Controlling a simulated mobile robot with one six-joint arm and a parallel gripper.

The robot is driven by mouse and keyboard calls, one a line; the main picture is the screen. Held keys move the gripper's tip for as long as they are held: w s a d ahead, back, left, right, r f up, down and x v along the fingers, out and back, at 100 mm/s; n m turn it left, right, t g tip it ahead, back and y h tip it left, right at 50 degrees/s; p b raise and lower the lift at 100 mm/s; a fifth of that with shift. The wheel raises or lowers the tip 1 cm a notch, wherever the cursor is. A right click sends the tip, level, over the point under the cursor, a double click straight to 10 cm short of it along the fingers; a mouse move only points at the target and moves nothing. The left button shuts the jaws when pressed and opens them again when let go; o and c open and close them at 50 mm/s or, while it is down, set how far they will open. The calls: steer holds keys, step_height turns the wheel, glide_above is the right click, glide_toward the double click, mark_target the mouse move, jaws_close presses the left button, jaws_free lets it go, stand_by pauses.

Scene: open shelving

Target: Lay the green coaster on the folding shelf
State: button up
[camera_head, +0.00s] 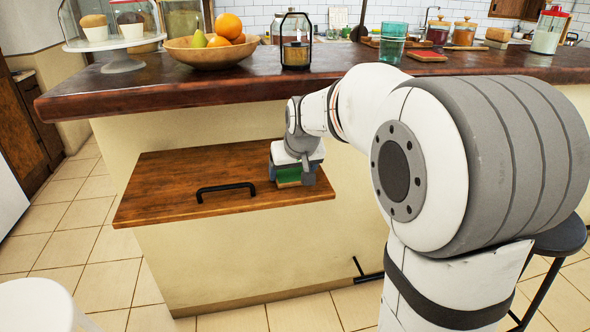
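The folding shelf (165,180) is a brown wooden board with a black bar handle (226,190), lying flat out from the cream counter front below the worktop. My gripper (290,178) is over the right end of this shelf, pointing down. The green coaster (289,173) shows between its two grey fingers, spanning the gap from one finger to the other, and looks gripped. A brownish lower edge shows beneath the green. I cannot tell whether the coaster touches the board or is just above it. The fingers hide part of it.
The dark worktop (150,88) overhangs behind the shelf. It carries a fruit bowl (211,52), a lantern (295,55), a teal glass (392,45) and a red square piece (427,56). Stools stand at the lower left (38,305) and right (560,238). The shelf's left part is clear.

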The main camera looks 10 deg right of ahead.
steer(key=o, duration=0.4)
steer(key=shift+r, duration=0.15)
steer(key=shift+s+r, duration=0.1)
steer(key=shift+r, duration=0.15)
steer(key=p+v, duration=0.2)
steer(key=v, duration=0.9)
steer(key=s+f+g, duration=0.2)
steer(key=s+f, duration=0.5)
steer(key=s, duration=0.4)
steer(key=s+f+g, duration=0.2)
steer(key=s+f, duration=0.6)
steer(key=s, duration=0.3)
steer(key=shift+f+m, duration=0.3)
steer(key=shift+w, duration=0.1)
